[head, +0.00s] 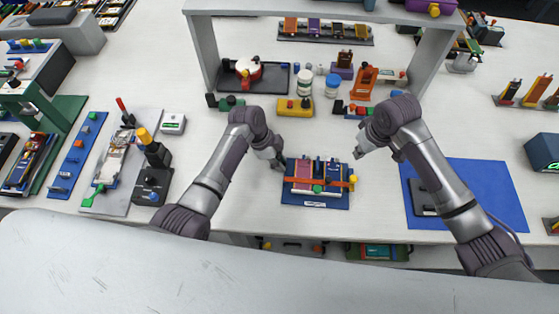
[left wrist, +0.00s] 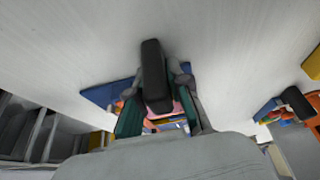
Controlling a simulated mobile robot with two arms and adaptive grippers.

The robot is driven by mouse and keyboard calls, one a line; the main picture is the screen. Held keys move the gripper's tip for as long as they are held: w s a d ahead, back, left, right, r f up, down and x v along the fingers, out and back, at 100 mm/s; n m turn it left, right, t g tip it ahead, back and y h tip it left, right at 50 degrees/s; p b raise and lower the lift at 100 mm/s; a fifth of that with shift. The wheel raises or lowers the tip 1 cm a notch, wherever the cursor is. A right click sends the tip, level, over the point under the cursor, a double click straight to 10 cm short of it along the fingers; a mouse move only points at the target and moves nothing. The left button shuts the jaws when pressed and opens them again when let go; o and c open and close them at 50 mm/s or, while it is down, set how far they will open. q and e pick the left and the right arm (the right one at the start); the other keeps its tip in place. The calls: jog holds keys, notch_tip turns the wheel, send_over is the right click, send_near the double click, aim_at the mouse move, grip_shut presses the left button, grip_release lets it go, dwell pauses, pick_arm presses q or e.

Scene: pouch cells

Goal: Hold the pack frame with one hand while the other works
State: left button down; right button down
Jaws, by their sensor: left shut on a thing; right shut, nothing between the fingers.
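The pack frame (head: 316,200) is a blue base on the white table, in the middle front of the head view. Upright cells in pink and dark purple stand in it, with an orange bar (head: 330,181) across them and a green knob at the front. My left gripper (head: 279,163) is shut on the pack frame at its upper left edge; the fingertips are partly hidden. In the left wrist view, part of the frame (left wrist: 98,95) shows behind the fingers. My right gripper (head: 358,153) is shut and empty, above the table to the frame's upper right, apart from it.
A blue mat (head: 490,190) lies to the right, partly under my right arm. A yellow block (head: 295,107), white jars (head: 304,82) and an orange stand (head: 364,82) are behind, under a grey gantry (head: 203,50). A black station with a yellow-topped lever (head: 152,160) stands left.

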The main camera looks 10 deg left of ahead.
pick_arm(q)
jog(key=c, duration=1)
grip_release()
